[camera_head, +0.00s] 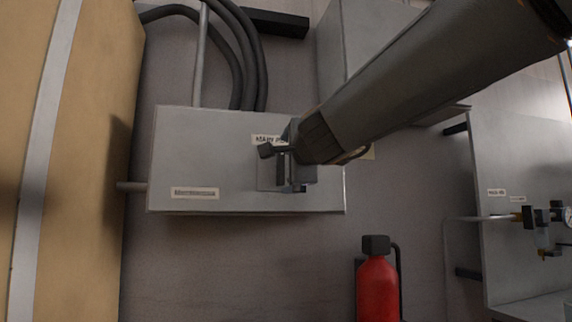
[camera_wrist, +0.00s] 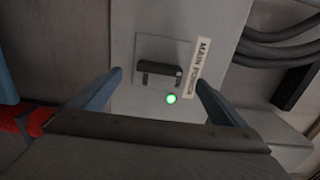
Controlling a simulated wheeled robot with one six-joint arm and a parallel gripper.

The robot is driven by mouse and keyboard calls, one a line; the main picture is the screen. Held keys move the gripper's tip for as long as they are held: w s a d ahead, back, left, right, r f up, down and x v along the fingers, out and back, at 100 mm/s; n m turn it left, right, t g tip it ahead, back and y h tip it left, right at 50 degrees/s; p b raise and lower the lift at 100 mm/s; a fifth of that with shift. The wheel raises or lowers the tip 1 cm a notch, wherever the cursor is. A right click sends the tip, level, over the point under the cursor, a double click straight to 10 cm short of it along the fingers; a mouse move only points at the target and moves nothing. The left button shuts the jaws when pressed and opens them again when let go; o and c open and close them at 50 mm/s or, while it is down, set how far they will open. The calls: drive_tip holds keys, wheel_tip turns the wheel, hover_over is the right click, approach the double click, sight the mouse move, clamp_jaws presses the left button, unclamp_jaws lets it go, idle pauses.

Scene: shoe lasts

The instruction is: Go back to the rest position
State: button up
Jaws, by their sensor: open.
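My gripper (camera_head: 290,135) is in front of the grey wall box in the head view, at the end of my arm reaching in from the upper right. In the wrist view the two blue-grey fingers of my gripper (camera_wrist: 160,80) stand apart with nothing between their tips. Beyond them is a dark switch handle (camera_wrist: 158,72) on the box face (camera_wrist: 138,30), with a gap to the fingers. A lit green lamp (camera_wrist: 171,99) and a "MAIN POWER" label (camera_wrist: 197,66) are beside the handle. In the head view, my gripper partly covers the switch area.
A red fire extinguisher (camera_head: 377,288) hangs below and right of the box (camera_head: 220,150). Dark cables (camera_head: 250,55) run above it. A tan panel (camera_head: 90,150) stands at left. A grey panel with a gauge and fittings (camera_head: 545,222) is at right. Bare wall lies under the box.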

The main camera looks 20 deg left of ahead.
idle(0.3)
